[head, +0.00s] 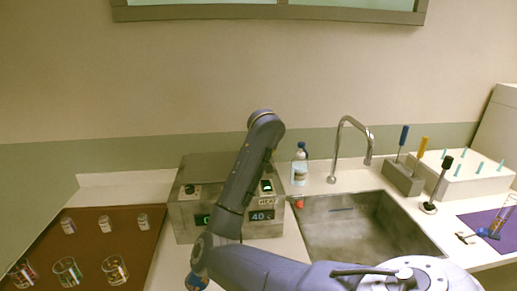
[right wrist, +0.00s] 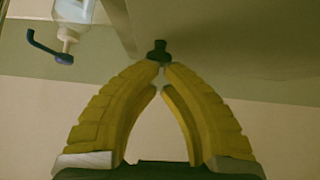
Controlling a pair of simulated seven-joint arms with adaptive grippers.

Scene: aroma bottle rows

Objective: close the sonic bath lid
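The sonic bath (head: 187,215) is a grey metal box with lit green and blue number displays, standing left of the sink. My right arm crosses in front of it and hides its middle; my right gripper is hidden in the head view. In the right wrist view my right gripper (right wrist: 161,68) has its yellow fingertips almost together at a small black knob (right wrist: 157,54). The knob is on a grey-green surface, apparently the lid (right wrist: 240,40). How far the lid is open cannot be told. My left gripper is not in view.
A pump bottle (head: 299,170) stands just right of the bath and also shows in the right wrist view (right wrist: 74,14). A sink (head: 345,228) with a tap (head: 340,140) is to the right. A brown mat (head: 100,230) with several glass vessels is at left.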

